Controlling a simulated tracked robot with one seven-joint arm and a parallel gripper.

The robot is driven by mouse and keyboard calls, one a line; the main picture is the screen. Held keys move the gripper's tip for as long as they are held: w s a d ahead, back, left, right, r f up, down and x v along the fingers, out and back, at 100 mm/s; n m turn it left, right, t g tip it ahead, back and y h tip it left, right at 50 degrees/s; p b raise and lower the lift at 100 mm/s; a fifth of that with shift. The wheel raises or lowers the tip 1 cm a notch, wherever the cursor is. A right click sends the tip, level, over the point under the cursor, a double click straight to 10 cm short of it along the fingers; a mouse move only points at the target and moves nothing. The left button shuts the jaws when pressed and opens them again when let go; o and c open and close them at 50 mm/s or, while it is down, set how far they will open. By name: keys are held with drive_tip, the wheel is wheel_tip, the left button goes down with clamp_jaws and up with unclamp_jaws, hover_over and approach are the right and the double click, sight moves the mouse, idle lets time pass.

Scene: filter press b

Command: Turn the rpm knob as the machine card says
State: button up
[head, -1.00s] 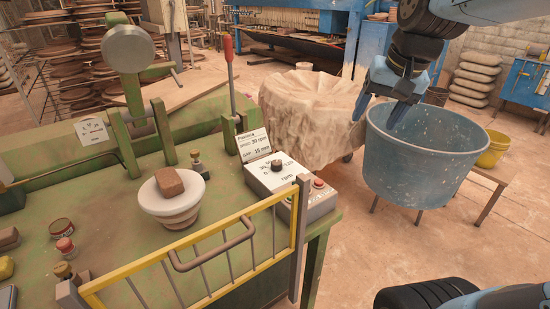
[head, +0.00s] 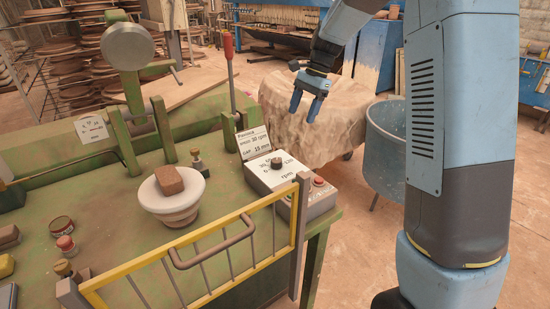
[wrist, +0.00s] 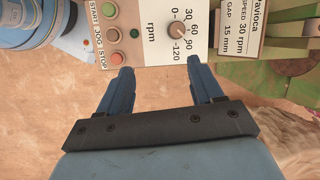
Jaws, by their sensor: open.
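The rpm knob (head: 277,163) sits on the light control box (head: 264,184) at the table's right end. In the wrist view the knob (wrist: 177,30) is round, within a scale marked 0, 30, 60, 90, 120; I cannot tell its setting surely. The machine card (head: 252,142) stands behind the box; in the wrist view the card (wrist: 240,30) reads SPEED 30 rpm, GAP 15 mm. My gripper (head: 309,105) is open and empty, in the air to the right of and beyond the box. In the wrist view my gripper (wrist: 160,76) is apart from the knob.
START, JOG and STOP buttons (wrist: 113,33) sit beside the knob. A yellow-railed guard (head: 200,245) stands in front of the box, and a red-handled lever (head: 229,50) behind it. A cloth-draped heap (head: 345,120) and blue tub (head: 385,150) stand to the right.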

drive_tip(key=m+g, duration=0.1)
approach(277, 160)
drive_tip(key=x, duration=0.9)
drive_tip(key=shift+r, duration=0.1)
